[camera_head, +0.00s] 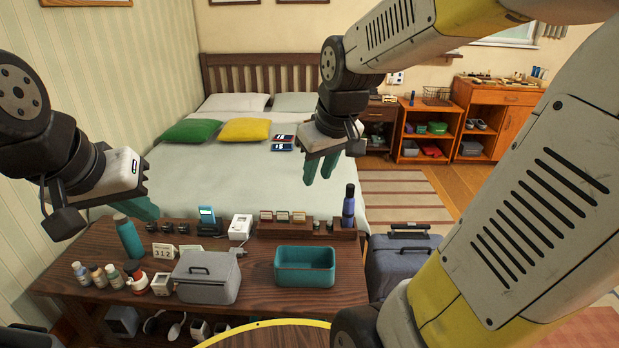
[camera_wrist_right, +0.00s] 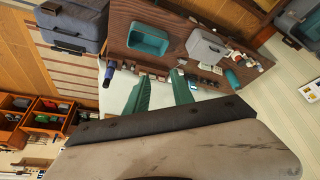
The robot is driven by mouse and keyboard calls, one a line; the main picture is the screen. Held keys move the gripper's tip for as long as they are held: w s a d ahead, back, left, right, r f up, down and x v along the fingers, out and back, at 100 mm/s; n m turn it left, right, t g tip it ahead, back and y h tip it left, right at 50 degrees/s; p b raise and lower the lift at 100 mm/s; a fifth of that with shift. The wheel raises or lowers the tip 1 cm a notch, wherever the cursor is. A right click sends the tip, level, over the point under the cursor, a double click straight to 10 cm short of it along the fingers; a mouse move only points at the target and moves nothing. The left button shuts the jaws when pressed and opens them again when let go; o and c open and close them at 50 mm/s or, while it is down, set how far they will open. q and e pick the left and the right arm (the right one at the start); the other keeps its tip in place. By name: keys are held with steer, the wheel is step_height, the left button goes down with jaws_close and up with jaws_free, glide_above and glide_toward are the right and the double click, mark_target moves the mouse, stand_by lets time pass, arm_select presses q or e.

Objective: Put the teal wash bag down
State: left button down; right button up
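A teal open-topped container (camera_head: 305,266), the only teal thing here like a bag, sits upright on the dark wooden table, right of the middle. It also shows in the right wrist view (camera_wrist_right: 149,41). No gripper touches it. My right gripper (camera_head: 318,178) is above and behind it, over the bed side of the table. Its teal fingers are apart and empty, as the right wrist view (camera_wrist_right: 159,75) shows. My left gripper (camera_head: 146,209) is over the table's back left, near a teal bottle (camera_head: 128,237). Its fingers overlap in view, so its opening is unclear.
A grey case with a handle (camera_head: 207,278) stands left of the teal container. Small bottles (camera_head: 107,275), a calendar block (camera_head: 163,252) and a white box (camera_head: 240,227) crowd the left and back. A dark blue bottle (camera_head: 348,207) stands back right. A grey suitcase (camera_head: 403,260) is beside the table.

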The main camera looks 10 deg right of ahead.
steer(key=s+a+r+m+t+y, duration=0.1)
steer(key=s+r+m, duration=0.2)
steer(key=s, duration=0.7)
steer(key=shift+a, duration=0.4)
stand_by(0.4)
